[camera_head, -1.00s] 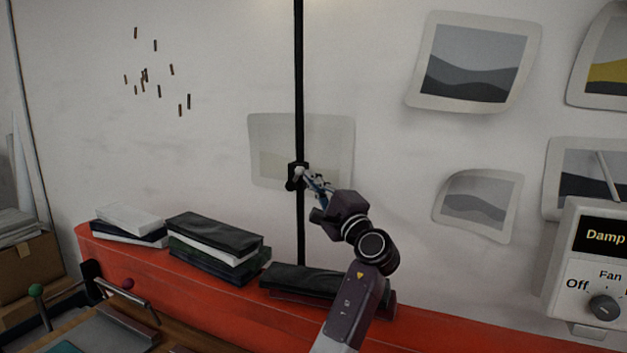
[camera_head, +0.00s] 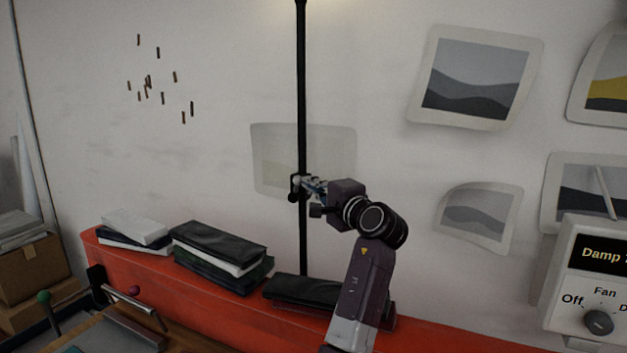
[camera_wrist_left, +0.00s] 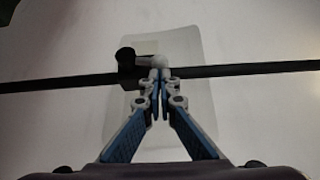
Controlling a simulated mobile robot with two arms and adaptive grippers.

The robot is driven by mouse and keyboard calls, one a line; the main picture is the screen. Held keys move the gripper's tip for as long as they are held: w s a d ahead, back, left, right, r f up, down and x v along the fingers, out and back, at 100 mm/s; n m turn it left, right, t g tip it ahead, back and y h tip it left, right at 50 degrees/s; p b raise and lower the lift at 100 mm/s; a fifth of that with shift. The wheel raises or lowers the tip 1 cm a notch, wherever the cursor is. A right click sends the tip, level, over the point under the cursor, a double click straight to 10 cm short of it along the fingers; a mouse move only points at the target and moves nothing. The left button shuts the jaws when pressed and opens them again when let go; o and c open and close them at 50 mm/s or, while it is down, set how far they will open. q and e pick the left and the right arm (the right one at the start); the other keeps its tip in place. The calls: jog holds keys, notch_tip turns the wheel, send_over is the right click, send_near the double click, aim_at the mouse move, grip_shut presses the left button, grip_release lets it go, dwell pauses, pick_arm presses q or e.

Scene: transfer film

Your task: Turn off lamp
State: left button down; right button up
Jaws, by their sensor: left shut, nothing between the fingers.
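The lamp's thin black pole (camera_head: 301,90) stands in front of the white wall, with a warm glow at the top edge of the head view. A small black fitting with a knob (camera_head: 293,196) sits on the pole; it also shows in the left wrist view (camera_wrist_left: 126,58). My left gripper (camera_head: 305,184) is at this fitting. In the left wrist view its blue and grey fingers (camera_wrist_left: 160,78) meet at the tips, shut and empty, against or just in front of a pale rounded piece beside the knob. Contact is unclear. My right gripper is not in view.
A red ledge (camera_head: 430,335) runs below, bearing stacked dark and white folders (camera_head: 220,245) and a dark stack (camera_head: 300,290) by the pole. A control box (camera_head: 590,270) hangs at right. Pictures (camera_head: 475,78) hang on the wall. A paper (camera_head: 268,160) is behind the pole.

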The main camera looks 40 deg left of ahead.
pick_arm(q)
jog(key=shift+s+a+r+n+h+p, duration=0.15)
jog(key=shift+a+r+n+h+p, duration=0.2)
jog(key=shift+h+p, duration=0.35)
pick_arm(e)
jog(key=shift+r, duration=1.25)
